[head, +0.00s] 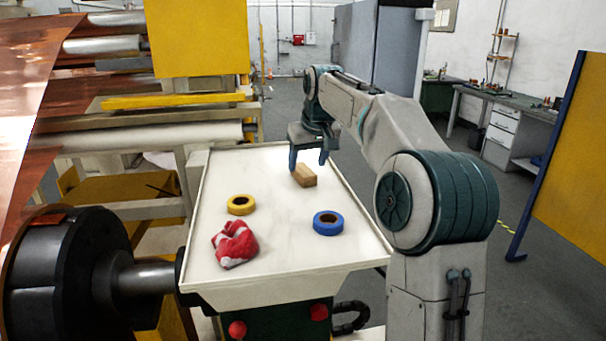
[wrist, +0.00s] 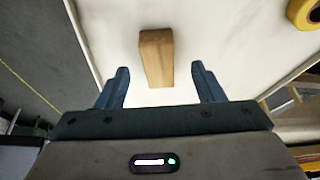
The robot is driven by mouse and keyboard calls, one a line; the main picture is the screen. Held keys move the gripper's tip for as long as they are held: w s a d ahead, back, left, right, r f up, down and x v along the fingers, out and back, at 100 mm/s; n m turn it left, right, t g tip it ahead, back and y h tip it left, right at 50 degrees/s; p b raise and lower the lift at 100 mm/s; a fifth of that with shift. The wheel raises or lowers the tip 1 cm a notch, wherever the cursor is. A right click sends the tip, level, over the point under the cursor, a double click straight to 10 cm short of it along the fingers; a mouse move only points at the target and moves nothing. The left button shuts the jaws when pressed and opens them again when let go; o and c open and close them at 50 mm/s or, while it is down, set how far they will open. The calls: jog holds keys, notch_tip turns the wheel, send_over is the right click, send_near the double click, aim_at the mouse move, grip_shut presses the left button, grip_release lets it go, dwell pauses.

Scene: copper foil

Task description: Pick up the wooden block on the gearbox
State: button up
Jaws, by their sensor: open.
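The wooden block (head: 305,175) lies on the white tray-like top (head: 270,265) of the gearbox, towards its far right part. In the wrist view the block (wrist: 157,57) is a light brown oblong, ahead of the fingertips and between their lines. My gripper (head: 308,160) is at the block in the head view, with its fingers pointing down. In the wrist view my gripper (wrist: 160,82) has its two blue fingers wide apart with nothing held between them. I cannot tell the exact height of the fingertips above the top.
A yellow tape roll (head: 240,204), a blue tape roll (head: 328,223) and a red and white cloth (head: 235,244) lie nearer on the same top. Its raised rim runs round the edge. Copper foil rollers (head: 100,45) stand to the left.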

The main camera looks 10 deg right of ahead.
aim_at(304, 170)
jog(key=x, duration=0.2)
jog(key=w+p+x, duration=0.1)
jog(key=x, duration=0.1)
jog(key=shift+r, duration=0.15)
jog(key=shift+f, duration=0.3)
jog(key=shift+c, duration=0.3)
jog(key=c, duration=1)
jog(key=shift+r, duration=0.1)
